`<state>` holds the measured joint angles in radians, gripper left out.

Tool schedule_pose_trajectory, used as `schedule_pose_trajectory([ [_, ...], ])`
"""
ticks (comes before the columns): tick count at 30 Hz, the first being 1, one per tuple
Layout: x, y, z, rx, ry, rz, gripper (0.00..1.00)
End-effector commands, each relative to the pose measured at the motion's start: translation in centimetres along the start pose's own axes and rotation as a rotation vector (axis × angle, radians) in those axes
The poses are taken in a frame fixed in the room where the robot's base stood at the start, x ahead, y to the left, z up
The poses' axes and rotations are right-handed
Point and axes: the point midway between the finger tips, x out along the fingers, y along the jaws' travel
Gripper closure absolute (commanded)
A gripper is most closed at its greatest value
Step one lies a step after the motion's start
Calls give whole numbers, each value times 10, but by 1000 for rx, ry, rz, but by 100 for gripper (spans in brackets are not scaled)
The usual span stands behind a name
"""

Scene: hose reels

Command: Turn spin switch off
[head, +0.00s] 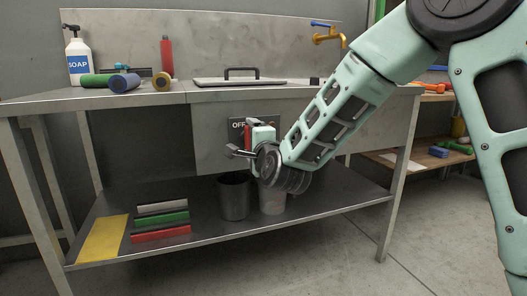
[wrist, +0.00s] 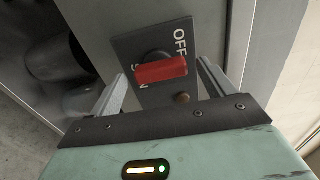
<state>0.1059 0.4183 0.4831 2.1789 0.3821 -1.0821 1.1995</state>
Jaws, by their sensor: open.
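The spin switch is a dark plate (head: 237,122) on the grey panel below the counter, with a red handle. In the wrist view the plate (wrist: 128,48) shows the word OFF, and a second word is partly hidden by the red handle (wrist: 162,70). The handle lies crosswise in that view; in the head view it looks roughly upright. My gripper (wrist: 162,84) is open, with one finger on each side of the handle and no clear contact. In the head view my gripper (head: 238,152) is in front of the panel and partly hides the plate.
The counter holds a soap bottle (head: 78,55), a red bottle (head: 166,56), rolls and a lidded tray (head: 240,82). A dark bin (head: 234,197) stands on the lower shelf below my gripper. Several coloured blocks (head: 160,220) lie to its left.

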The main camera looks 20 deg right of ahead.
Motion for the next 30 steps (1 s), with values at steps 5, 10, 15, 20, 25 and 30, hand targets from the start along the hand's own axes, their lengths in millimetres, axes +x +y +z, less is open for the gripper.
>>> schedule_pose_trajectory([
  [5, -36, -3, 1, -2, -3, 3, 18],
  [10, -76, -3, 1, -2, -3, 3, 18],
  [15, -112, 2, 0, -1, -1, -4, 18],
  [20, -128, 4, 0, -1, -1, -5, 18],
  [25, -140, 6, -1, -1, 2, -6, 18],
  [30, -149, 4, -2, -2, 3, -6, 18],
])
